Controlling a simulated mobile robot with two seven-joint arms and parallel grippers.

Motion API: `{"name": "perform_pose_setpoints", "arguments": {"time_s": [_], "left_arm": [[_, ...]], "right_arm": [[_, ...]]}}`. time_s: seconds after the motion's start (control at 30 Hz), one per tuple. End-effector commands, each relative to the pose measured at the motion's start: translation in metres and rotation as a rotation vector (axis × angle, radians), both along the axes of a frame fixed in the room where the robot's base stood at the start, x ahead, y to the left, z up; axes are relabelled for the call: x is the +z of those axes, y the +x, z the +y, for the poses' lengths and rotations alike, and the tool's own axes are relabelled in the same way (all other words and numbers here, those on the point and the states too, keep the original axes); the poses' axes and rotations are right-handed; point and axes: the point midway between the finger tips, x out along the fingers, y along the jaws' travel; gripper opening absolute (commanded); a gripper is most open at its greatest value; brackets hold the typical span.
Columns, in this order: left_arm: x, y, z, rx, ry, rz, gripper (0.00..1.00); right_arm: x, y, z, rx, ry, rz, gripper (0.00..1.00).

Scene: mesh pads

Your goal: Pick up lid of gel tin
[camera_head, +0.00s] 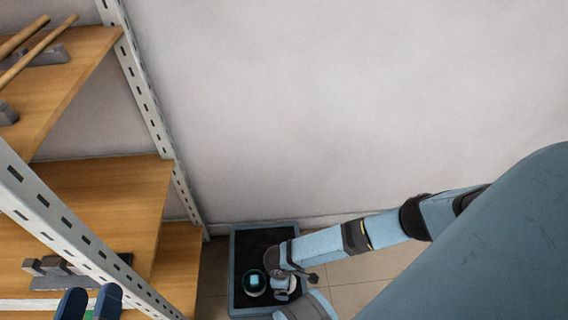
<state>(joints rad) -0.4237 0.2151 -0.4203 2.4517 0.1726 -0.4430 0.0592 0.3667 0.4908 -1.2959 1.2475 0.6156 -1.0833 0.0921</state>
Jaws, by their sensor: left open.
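A small round dark thing with a green rim and a pale blue square on top (254,282) lies in the tray on the floor. It may be the gel tin with its lid, but it is too small to be sure. My left gripper (90,302) is at the bottom left edge, in front of the lower shelf. Its two blue fingers are apart, and a bit of green shows between them at the picture's edge. I cannot tell what the green is. The left gripper is well to the left of the round thing. My right gripper is not in view.
A blue-grey tray (234,262) with a dark floor stands by the wall (330,110). My own blue arm crosses its right side. A shelf rack (95,190) fills the left, with wooden-handled tools (32,52) above and a grey tool (55,270) below.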

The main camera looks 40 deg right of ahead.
Motion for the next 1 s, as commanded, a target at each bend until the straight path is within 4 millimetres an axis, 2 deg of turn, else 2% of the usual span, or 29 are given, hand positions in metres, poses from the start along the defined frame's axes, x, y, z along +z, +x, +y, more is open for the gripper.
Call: {"name": "perform_pose_setpoints", "arguments": {"time_s": [0.07, 0.23, 0.67, 0.87, 1.0], "left_arm": [[0.001, 0.0, 0.0, 0.0, -0.001, -0.001, 0.53], [0.001, 0.0, 0.0, 0.0, -0.001, -0.001, 0.53], [0.003, 0.0, 0.0, 0.001, -0.001, -0.003, 0.53], [0.019, 0.0, 0.001, 0.016, -0.023, -0.042, 0.53], [0.039, -0.001, 0.003, 0.035, -0.053, -0.092, 0.53]], "right_arm": [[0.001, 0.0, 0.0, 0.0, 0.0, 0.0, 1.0], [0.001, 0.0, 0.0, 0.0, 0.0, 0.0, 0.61], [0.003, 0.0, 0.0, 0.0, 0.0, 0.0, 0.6], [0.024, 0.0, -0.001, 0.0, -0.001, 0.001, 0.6], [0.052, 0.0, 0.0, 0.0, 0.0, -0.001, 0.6]]}}
